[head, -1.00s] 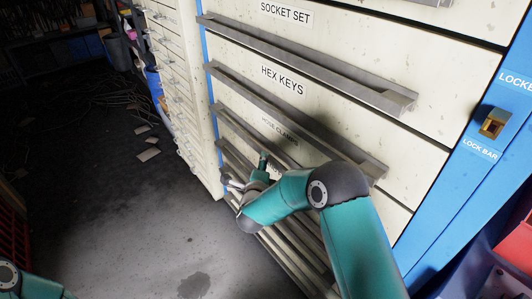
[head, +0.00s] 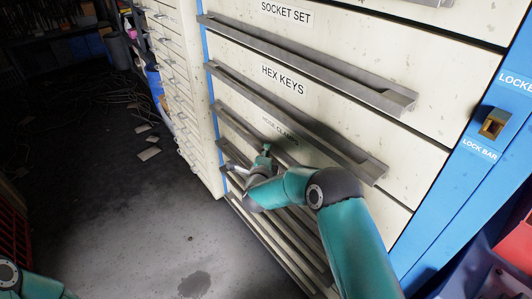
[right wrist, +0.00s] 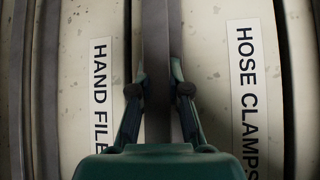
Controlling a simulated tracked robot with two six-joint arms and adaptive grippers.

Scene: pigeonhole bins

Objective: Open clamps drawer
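The hose clamps drawer, with its small label (head: 280,130), is in the white cabinet below the hex keys drawer. It looks closed. Its long grey bar handle (right wrist: 155,60) runs up the right wrist view between the HOSE CLAMPS label (right wrist: 243,95) and the HAND FILES label (right wrist: 100,95). My right gripper (head: 248,157) is at this handle, with its fingers apart, one on each side of the bar; whether they touch it I cannot tell. The fingers also show in the right wrist view (right wrist: 159,75). My left gripper is out of view.
The hex keys handle (head: 290,115) and socket set handle (head: 310,62) jut out above. A blue upright with a lock bar (head: 494,123) stands at the right. Open floor (head: 150,230) lies left of the cabinet.

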